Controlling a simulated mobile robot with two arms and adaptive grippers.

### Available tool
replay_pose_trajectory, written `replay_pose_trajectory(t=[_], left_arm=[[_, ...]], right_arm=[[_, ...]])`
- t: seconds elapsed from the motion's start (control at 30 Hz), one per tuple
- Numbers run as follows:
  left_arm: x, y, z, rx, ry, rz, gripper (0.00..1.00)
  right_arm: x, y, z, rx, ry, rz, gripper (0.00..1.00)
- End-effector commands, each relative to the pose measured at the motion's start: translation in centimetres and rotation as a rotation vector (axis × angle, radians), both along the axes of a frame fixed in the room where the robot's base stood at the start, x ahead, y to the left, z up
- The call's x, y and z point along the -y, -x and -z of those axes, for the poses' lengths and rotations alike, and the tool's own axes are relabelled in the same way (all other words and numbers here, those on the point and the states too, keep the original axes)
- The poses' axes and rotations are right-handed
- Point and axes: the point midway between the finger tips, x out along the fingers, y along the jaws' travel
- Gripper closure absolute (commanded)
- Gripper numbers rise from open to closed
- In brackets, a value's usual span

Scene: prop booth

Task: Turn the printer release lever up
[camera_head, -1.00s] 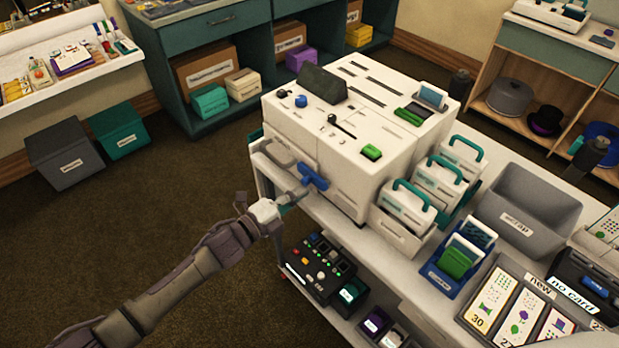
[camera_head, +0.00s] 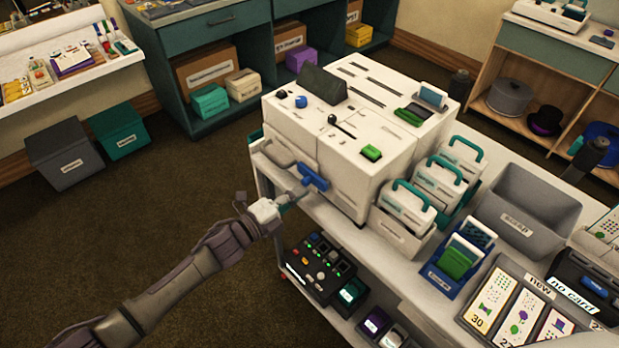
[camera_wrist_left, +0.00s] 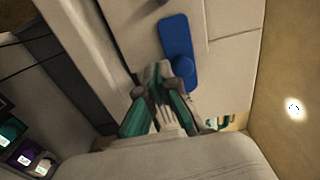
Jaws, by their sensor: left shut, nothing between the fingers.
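The white printer (camera_head: 345,150) stands on a white cart. A blue lever (camera_head: 312,178) sticks out low on its front left face; I take it to be the release lever. It also shows in the left wrist view as a blue bar with a round knob (camera_wrist_left: 180,62). My left gripper (camera_head: 290,198) is shut and empty, just below and left of the lever. In the left wrist view its fingertips (camera_wrist_left: 158,72) are beside the knob; I cannot tell whether they touch it. My right gripper is not in view.
A control box with lit buttons (camera_head: 320,268) sits on the lower shelf. White cases with teal handles (camera_head: 405,208) stand right of the printer.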

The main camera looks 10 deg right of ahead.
Motion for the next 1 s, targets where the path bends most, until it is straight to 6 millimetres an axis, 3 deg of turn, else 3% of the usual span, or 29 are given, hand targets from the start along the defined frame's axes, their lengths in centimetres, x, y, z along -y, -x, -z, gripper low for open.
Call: replay_pose_trajectory(t=[1.0], left_arm=[[-0.5, -0.6, -2.0, 0.001, 0.0, 0.0, 1.0]], right_arm=[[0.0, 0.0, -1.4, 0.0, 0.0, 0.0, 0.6]])
